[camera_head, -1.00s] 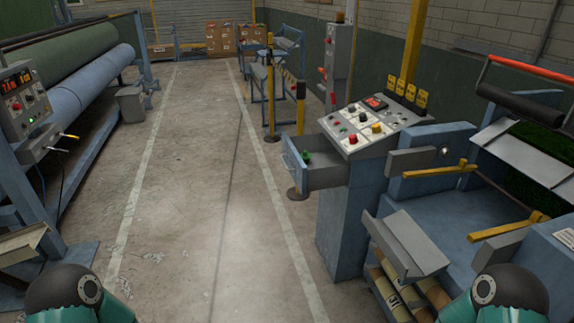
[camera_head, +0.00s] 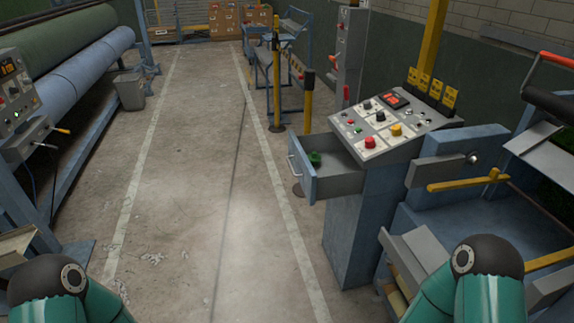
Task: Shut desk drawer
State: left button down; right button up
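The desk drawer (camera_head: 334,182) is a grey-blue tray with a metal handle (camera_head: 294,168) on its front. It stands pulled out to the left from the blue control desk (camera_head: 358,225), below the sloped button panel. A green object (camera_head: 315,158) lies inside the drawer. Neither of my grippers is in view. Only the dark and teal links of my two arms show at the bottom left and bottom right, both well short of the drawer.
The floor aisle (camera_head: 205,200) between the painted lines is clear. Yellow posts (camera_head: 308,103) stand behind the drawer. Blue machine framing with a yellow bar (camera_head: 463,185) is right of the desk. Large fabric rolls (camera_head: 75,78) and a grey bin (camera_head: 130,91) are at the left.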

aim_at(332, 160)
jog(key=u, duration=0.05)
jog(key=i, duration=1.95)
jog(key=z, duration=0.3)
